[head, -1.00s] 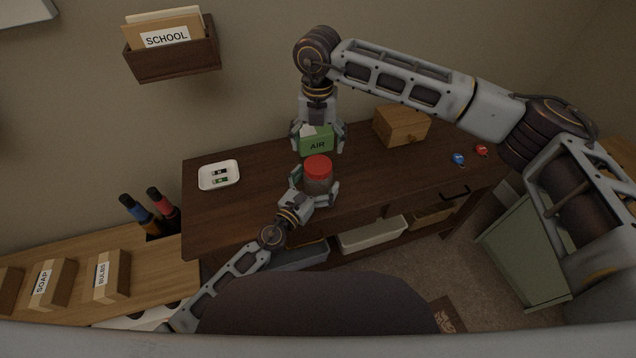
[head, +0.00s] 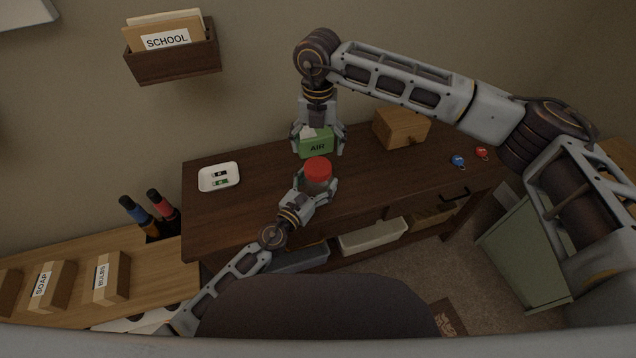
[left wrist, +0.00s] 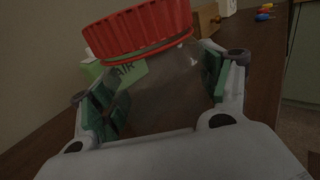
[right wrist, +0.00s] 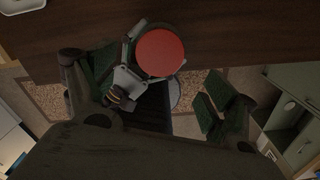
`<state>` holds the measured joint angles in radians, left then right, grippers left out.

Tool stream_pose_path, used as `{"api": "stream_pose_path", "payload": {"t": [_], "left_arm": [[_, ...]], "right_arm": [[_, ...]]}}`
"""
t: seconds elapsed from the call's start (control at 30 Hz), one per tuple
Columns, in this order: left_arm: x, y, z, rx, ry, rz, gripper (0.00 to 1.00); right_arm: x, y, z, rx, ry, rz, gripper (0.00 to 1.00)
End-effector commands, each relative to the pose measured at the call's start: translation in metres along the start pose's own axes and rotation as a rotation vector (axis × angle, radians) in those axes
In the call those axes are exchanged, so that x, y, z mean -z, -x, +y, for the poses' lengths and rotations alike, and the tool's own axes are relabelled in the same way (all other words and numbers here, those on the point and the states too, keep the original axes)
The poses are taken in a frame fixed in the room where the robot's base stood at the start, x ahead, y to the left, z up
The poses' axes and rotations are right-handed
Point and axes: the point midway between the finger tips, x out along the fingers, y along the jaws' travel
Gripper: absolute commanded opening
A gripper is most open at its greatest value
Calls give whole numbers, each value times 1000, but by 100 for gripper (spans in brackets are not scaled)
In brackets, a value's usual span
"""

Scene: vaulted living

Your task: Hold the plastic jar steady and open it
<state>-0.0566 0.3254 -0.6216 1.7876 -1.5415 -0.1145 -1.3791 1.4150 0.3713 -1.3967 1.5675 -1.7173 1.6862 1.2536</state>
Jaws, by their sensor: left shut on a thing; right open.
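The plastic jar, a clear body with a red ribbed lid (head: 318,169), is upright at the middle of the dark wooden desk. In the left wrist view its clear body (left wrist: 165,95) sits between the finger pads, and the lid (left wrist: 138,30) is on top. My left gripper (head: 316,187) is shut around the jar body from the front. My right gripper (head: 318,146) is open and empty, behind and above the jar with fingers pointing down. In the right wrist view the red lid (right wrist: 160,53) lies beyond the open fingers (right wrist: 152,98). The jar's base is hidden.
A green AIR box (head: 316,148) stands close behind the jar, partly behind my right fingers. A wooden box (head: 401,127) and blue (head: 458,160) and red (head: 482,152) small items are right. A white tray (head: 219,176) is left. The desk (head: 262,195) between is clear.

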Motion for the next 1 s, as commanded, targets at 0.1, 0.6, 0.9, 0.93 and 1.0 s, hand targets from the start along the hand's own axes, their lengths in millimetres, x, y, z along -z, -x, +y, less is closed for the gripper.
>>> {"api": "stream_pose_path", "payload": {"t": [0.1, 0.6, 0.9, 0.93, 1.0], "left_arm": [[0, 0, 0, -1, 0, 0, 11], [0, 0, 0, -1, -1, 0, 10], [0, 0, 0, -1, -1, 0, 10], [0, 0, 0, -1, -1, 0, 10], [0, 0, 0, -1, -1, 0, 10]], "right_arm": [[1, -2, 0, 0, 0, 5, 86], [13, -14, 15, -55, -60, 52, 86], [4, -2, 10, -42, -298, 24, 86], [4, -1, 10, -40, -323, 22, 86], [2, 0, 8, -35, -382, 17, 86]]}}
